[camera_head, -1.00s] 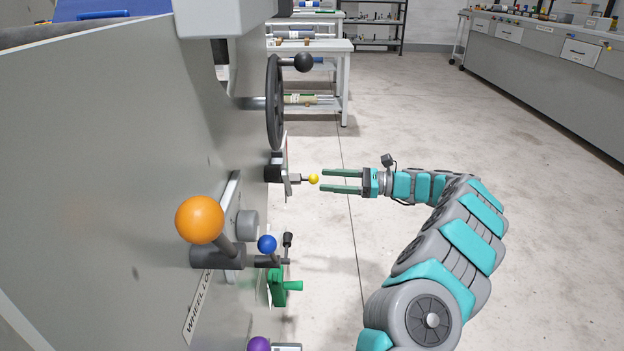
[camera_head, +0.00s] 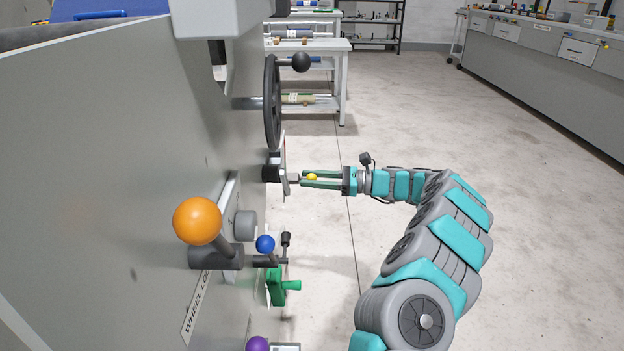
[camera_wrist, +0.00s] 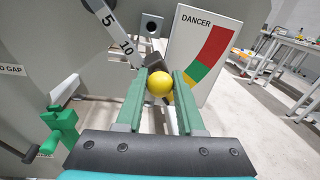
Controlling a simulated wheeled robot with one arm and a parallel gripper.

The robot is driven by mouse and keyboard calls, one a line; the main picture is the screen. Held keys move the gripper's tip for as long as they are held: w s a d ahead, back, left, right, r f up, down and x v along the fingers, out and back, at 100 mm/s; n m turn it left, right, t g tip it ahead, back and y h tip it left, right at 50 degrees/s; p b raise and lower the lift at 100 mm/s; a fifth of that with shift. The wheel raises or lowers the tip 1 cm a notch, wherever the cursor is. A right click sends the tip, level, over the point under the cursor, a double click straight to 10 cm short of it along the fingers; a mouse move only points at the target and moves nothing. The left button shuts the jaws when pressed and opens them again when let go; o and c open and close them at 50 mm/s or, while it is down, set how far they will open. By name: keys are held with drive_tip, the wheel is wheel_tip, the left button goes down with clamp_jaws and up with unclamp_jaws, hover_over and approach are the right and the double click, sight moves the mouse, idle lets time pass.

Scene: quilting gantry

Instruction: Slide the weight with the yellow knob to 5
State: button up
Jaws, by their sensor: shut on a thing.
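The yellow knob (camera_head: 312,177) sticks out from the side of the machine on a short stem, and it also shows in the wrist view (camera_wrist: 159,84). My gripper (camera_head: 304,179) has its two green fingers on either side of the knob and is shut on it. The dark weight (camera_wrist: 153,60) behind the knob is partly hidden by the knob and fingers. A pale scale bar (camera_wrist: 112,32) runs up to the left from the weight in the wrist view. Its marks 5 and 10 show, with the 10 nearer the weight.
A DANCER plate (camera_wrist: 203,55) with red, yellow and green bands stands right of the knob. A black handwheel (camera_head: 273,102) is beyond it. Nearer are an orange ball lever (camera_head: 198,221), a blue knob (camera_head: 265,244) and a green clamp (camera_head: 277,287). The floor at right is clear.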

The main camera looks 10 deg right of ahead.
clamp_jaws()
idle(0.8)
